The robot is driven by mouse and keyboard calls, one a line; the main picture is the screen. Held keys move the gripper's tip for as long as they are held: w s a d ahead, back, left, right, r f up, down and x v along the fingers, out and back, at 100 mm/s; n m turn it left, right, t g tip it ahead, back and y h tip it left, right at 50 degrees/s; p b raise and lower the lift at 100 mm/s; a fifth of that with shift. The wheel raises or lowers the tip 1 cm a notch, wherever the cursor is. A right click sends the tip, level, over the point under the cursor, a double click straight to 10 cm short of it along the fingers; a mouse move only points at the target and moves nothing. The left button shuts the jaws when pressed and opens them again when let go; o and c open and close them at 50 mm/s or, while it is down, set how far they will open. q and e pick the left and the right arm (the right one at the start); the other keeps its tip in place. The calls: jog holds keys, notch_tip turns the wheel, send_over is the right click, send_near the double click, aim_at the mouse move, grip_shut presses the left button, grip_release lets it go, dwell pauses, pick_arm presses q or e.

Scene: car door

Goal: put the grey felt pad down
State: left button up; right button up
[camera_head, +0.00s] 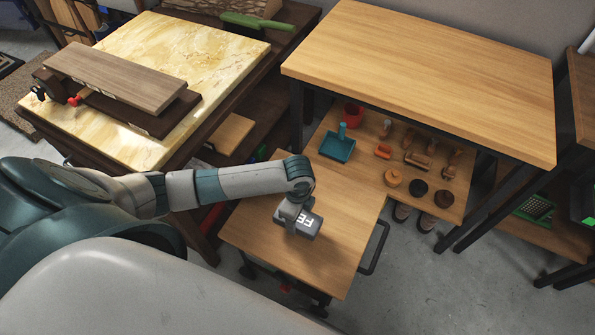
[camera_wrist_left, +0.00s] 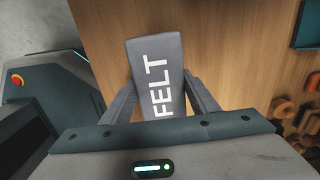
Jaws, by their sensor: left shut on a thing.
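The grey felt pad (camera_head: 308,222) is a small block with white "FELT" lettering. It is in the fingers of my left gripper (camera_head: 291,214), over the small wooden cart top (camera_head: 340,258). In the left wrist view the pad (camera_wrist_left: 156,72) sits between the two fingers (camera_wrist_left: 163,95), with its lettered face toward the camera. The gripper is shut on it. The pad is low and close to the cart top; I cannot tell whether it touches. My right gripper is not in view.
A lower wooden shelf (camera_head: 455,213) behind holds a teal dustpan (camera_head: 338,146), a red cup (camera_head: 353,115) and several brushes and round pieces. A taller wooden table (camera_head: 420,65) stands above it. A marble-topped bench (camera_head: 190,50) is at left. The cart top around the pad is clear.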

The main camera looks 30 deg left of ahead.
aim_at(298, 223)
pick_arm(q)
jog(key=shift+f, duration=0.15)
notch_tip(298, 223, down, 3)
jog(key=shift+s+r, duration=0.1)
jog(key=shift+f, duration=0.55)
jog(key=o, duration=1.1)
jog(key=shift+c, duration=0.2)
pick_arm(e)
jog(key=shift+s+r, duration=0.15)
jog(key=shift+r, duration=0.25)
